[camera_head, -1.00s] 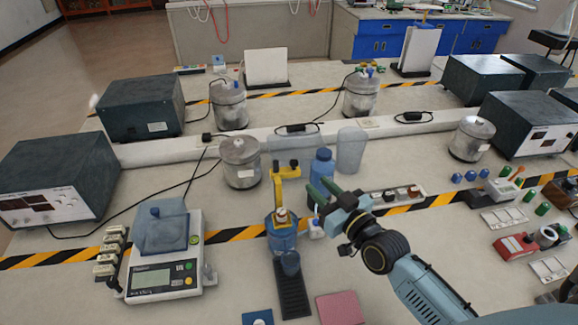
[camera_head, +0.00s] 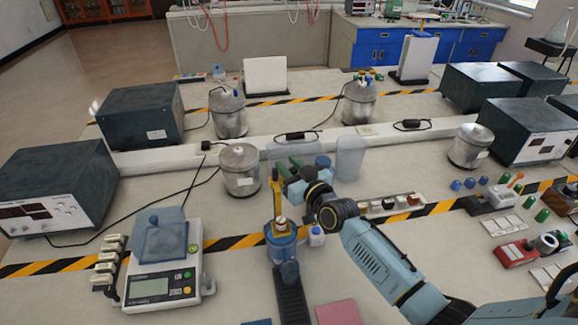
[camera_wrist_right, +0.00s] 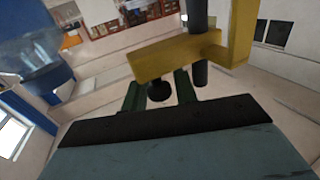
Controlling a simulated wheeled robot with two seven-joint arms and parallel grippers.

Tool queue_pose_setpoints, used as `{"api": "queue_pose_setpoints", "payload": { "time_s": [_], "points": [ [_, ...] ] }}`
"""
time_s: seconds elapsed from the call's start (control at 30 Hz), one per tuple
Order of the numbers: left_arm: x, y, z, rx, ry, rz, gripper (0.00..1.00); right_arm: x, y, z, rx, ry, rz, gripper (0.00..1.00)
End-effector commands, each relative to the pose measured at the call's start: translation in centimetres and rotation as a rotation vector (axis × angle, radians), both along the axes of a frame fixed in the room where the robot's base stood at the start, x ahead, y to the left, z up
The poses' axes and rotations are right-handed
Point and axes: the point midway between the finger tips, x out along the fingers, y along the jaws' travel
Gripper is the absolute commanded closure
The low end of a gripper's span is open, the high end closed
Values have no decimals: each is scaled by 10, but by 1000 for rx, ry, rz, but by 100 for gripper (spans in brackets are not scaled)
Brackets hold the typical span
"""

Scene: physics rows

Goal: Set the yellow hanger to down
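The yellow hanger (camera_head: 278,190) rises from a blue cylindrical holder (camera_head: 281,240) in the middle of the bench; its top is partly hidden by my right gripper. In the right wrist view its yellow crossbar (camera_wrist_right: 178,55) runs across the picture with a dark rod through it. My right gripper (camera_head: 286,168) is at the hanger's top. Its two green fingers (camera_wrist_right: 159,88) stand apart, with a round black knob (camera_wrist_right: 159,91) visible between them. The crossbar covers the finger ends, so I cannot tell if they touch it. My left gripper is not in view.
A metal canister (camera_head: 240,171) is behind left, a balance (camera_head: 160,285) at left. A black strip (camera_head: 291,295) lies in front of the holder. A pink pad (camera_head: 338,312) is at the front.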

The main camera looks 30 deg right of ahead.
Motion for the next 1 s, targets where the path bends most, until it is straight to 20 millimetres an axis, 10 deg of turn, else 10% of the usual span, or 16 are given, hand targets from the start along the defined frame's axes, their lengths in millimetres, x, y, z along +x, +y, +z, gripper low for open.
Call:
{"api": "queue_pose_setpoints", "payload": {
  "time_s": [0.3,0.53,0.77,1.0],
  "points": [
    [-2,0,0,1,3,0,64,2,1,0,0,0,0,72],
    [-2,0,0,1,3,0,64,2,0,0,0,0,0,100],
    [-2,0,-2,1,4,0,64,2,0,-2,-1,0,0,100],
    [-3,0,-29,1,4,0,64,2,1,-37,-2,3,1,100]
  ]
}}
